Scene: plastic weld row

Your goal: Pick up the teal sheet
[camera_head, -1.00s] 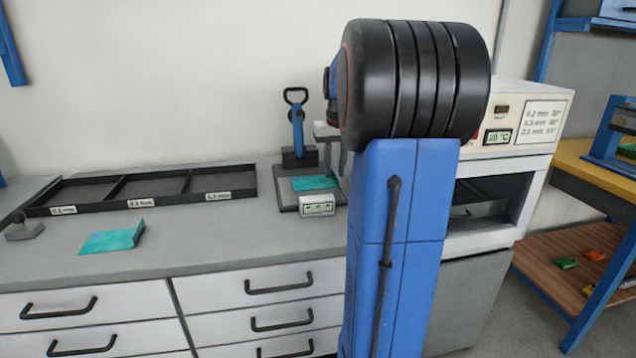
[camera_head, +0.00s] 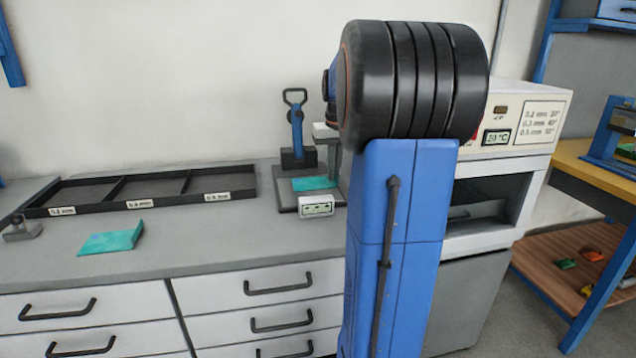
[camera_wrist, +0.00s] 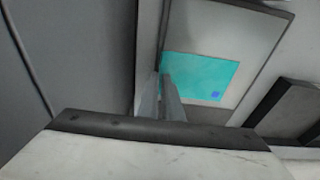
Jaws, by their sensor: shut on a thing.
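A teal sheet (camera_wrist: 200,80) with a small blue square near one corner lies on a pale plate in the wrist view. In the head view this teal sheet (camera_head: 315,183) lies on the dark base of the bench device with the blue lever. My gripper (camera_wrist: 167,84) is shut on the sheet's left edge in the wrist view. In the head view the fingers are hidden by my arm. A second teal piece (camera_head: 112,241) lies on the open bench at the left.
A black tray with three compartments (camera_head: 150,203) stands at the back of the grey bench (camera_head: 205,245). The lever device (camera_head: 297,130) stands close behind the sheet, a small display box (camera_head: 316,206) in front. A white oven (camera_head: 510,190) stands right.

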